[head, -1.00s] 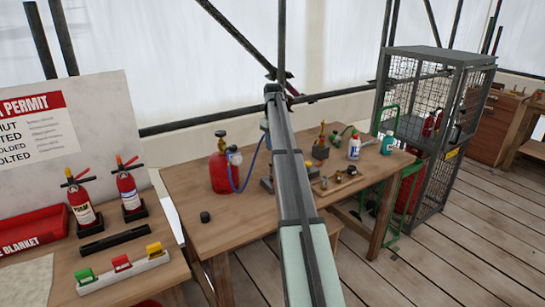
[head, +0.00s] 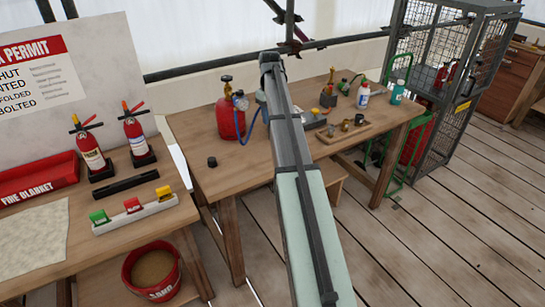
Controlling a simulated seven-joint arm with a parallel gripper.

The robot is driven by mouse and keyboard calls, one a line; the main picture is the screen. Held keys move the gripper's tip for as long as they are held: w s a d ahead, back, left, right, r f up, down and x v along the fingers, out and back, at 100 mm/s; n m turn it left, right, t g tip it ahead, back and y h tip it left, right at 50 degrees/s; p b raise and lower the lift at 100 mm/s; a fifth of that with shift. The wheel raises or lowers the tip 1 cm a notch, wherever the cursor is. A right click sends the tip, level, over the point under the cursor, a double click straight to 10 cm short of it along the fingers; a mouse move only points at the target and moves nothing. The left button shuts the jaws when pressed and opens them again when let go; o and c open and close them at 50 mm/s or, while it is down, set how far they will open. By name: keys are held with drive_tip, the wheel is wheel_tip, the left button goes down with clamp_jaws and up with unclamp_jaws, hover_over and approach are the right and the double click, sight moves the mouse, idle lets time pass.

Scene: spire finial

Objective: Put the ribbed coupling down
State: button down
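My arm reaches from the bottom of the head view over the middle workbench (head: 200,185). My gripper is hidden behind my own arm, so I cannot see its fingers or anything in them. I cannot pick out the ribbed coupling for certain. A small black cylinder (head: 212,162) stands on the bench's left front part, too small to show ribs. Several small brass and dark fittings lie on a wooden tray (head: 327,140) to the right of my arm.
A red gas cylinder (head: 230,122) with a blue hose stands left of my arm. White (head: 363,95) and teal (head: 397,92) bottles stand at the bench's right. A mesh cage (head: 440,50) is beyond. Extinguishers (head: 137,138) and a sand bucket (head: 152,272) are left. The bench's front left is mostly clear.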

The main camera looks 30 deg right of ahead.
drive_tip(key=s+a+f, duration=0.2)
drive_tip(key=s+a, duration=0.1)
drive_tip(key=s, duration=0.3)
drive_tip(key=shift+m, duration=0.3)
wheel_tip(320, 180, down, 10)
drive_tip(key=shift+d+f, duration=0.1)
drive_tip(key=shift+f, duration=0.05)
drive_tip(key=c, duration=0.8)
unclamp_jaws()
wheel_tip(320, 180, up, 12)
drive_tip(key=shift+r, duration=0.1)
